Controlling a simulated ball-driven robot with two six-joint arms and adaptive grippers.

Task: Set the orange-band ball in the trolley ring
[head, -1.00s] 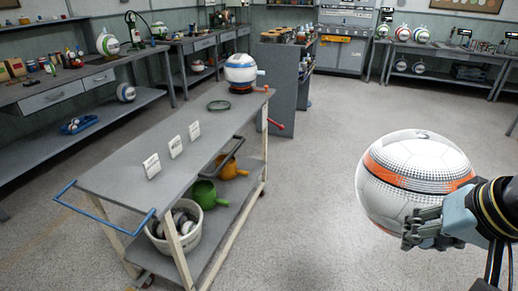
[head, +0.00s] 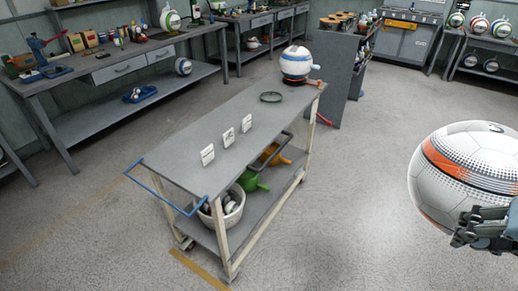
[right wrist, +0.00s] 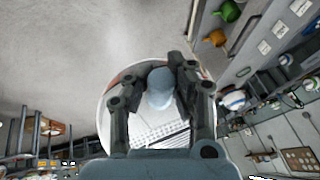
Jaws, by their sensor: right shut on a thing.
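The orange-band ball (head: 470,172), white with an orange stripe and dotted panels, is at the right edge of the head view. My right gripper (head: 482,226) is shut on its lower right side and holds it above the floor. In the right wrist view the ball (right wrist: 150,128) lies between the fingers (right wrist: 160,92). The trolley ring (head: 271,97), dark and thin, lies on the grey trolley top (head: 225,128), well left of the ball. Nothing sits in it. My left gripper is not in view.
A blue-striped ball (head: 296,60) sits at the trolley's far end. Several white cards (head: 228,137) stand along the top. A blue handle (head: 150,190) juts from the near end. The lower shelf holds a white bucket (head: 232,212). Floor (head: 350,210) between trolley and held ball is clear.

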